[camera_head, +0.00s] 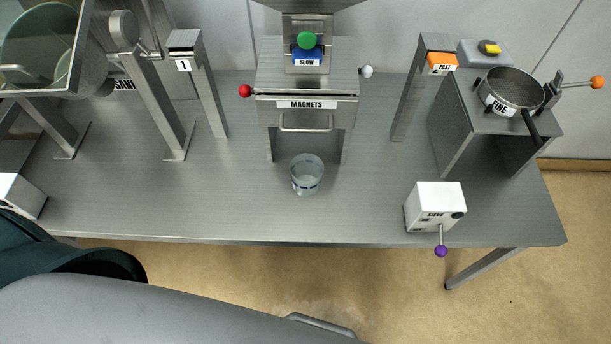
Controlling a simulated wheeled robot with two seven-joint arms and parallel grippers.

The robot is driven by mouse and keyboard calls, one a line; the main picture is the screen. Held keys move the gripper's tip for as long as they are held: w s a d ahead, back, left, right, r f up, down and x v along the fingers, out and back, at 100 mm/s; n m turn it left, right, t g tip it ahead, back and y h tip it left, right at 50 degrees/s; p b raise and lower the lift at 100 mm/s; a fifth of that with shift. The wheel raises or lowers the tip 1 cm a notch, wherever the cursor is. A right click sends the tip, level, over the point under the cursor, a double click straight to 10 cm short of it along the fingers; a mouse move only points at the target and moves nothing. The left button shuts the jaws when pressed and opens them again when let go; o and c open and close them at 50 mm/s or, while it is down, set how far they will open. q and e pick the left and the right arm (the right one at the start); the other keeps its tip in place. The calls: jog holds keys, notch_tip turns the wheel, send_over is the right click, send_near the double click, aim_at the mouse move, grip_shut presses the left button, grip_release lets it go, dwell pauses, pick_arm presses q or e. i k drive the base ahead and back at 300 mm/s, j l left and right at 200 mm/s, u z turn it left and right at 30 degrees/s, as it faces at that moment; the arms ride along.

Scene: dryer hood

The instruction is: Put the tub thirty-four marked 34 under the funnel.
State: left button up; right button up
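A clear, round tub (307,174) stands upright on the metal bench, just in front of the machine labelled MAGNETS (306,104). Its rim is open at the top, and small dark marks on its side are too small to read, so I cannot tell whether it says 34. The lower edge of a wide grey part (310,4) shows at the top of the picture above the machine; I cannot tell if it is the funnel. Neither of my grippers is in view.
The bench (370,205) is clear around the tub. A white box with a purple-knobbed lever (434,206) stands at the front right. A sieve pan labelled FINE (511,91) sits on a stand at right. Posts (208,95) (412,95) flank the machine.

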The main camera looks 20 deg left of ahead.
aim_at(470, 151)
jog(key=u, duration=1.6)
jog(key=k+l, duration=0.35)
jog(key=k+u, duration=0.05)
jog(key=k, duration=0.05)
